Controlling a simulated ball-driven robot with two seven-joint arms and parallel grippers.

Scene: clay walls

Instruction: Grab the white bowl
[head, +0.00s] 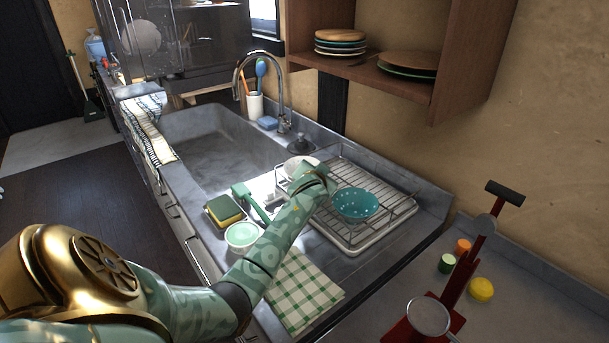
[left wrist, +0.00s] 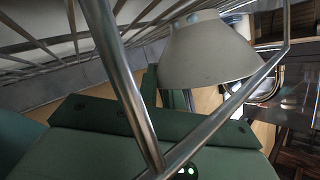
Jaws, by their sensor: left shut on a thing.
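The white bowl (head: 299,164) is at the back left end of the dish rack (head: 398,212), partly hidden behind my left gripper (head: 308,172). In the left wrist view the white bowl (left wrist: 208,50) is close in front, tilted, with metal rack wires crossing before it. The left gripper (left wrist: 172,98) is shut on the white bowl's edge; the exact contact is partly hidden by the wires. My right gripper is in neither view.
A teal speckled bowl (head: 355,203) sits in the rack beside my arm. A pale green bowl (head: 242,236), a sponge (head: 224,209) and a checked cloth (head: 302,290) lie on the near counter. The faucet (head: 283,90) stands behind, and a shelf (head: 440,85) hangs above.

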